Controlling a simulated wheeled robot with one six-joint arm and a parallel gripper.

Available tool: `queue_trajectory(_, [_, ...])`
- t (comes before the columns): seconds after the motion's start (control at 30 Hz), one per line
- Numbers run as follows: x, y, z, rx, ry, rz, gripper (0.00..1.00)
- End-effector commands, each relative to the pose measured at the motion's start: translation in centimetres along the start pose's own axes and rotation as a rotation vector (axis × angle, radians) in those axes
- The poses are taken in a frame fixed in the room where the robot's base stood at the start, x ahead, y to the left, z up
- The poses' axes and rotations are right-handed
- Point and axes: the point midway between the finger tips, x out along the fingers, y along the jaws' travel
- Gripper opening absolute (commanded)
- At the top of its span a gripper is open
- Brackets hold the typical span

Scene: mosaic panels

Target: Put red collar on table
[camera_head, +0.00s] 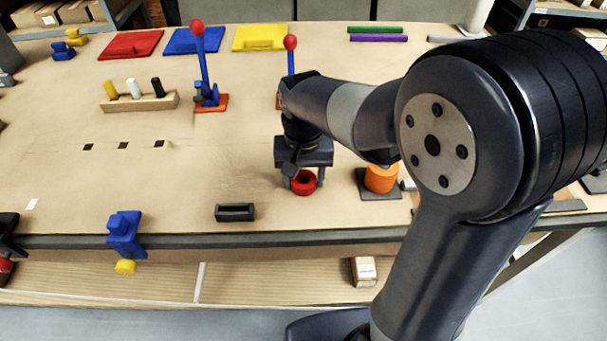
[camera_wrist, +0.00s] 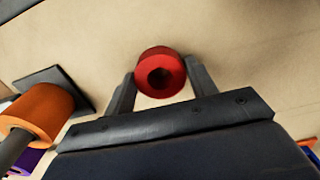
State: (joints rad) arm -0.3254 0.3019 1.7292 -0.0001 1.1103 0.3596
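The red collar (camera_head: 303,183) is a short ring with a dark central hole, low over or on the tabletop (camera_head: 190,215) near its front edge. I cannot tell whether it touches the surface. My gripper (camera_head: 305,180) points down with a finger on each side of the collar. In the wrist view, the collar (camera_wrist: 160,62) fills the space between the fingertips (camera_wrist: 160,75), with its edges beside both fingers. Whether the fingers press on it or stand just apart is not clear.
An orange cylinder (camera_head: 381,178) stands on a dark base just right of my gripper. A small black open block (camera_head: 235,212) lies to the left. A blue lever (camera_head: 205,75) with a red knob stands behind. The table between the black block and the row of square holes is clear.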

Motion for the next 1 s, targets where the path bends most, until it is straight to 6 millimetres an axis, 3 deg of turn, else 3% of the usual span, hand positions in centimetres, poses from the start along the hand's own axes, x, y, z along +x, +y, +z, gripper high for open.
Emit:
queue_trajectory(0.17, [0.0, 0.0, 0.0, 0.000, 0.000, 0.000, 0.68])
queue_trajectory(0.53, [-1.0, 0.0, -0.1, 0.000, 0.003, -0.001, 0.68])
queue_trajectory(1.0, [-10.3, 0.0, -0.1, 0.000, 0.003, -0.001, 0.68])
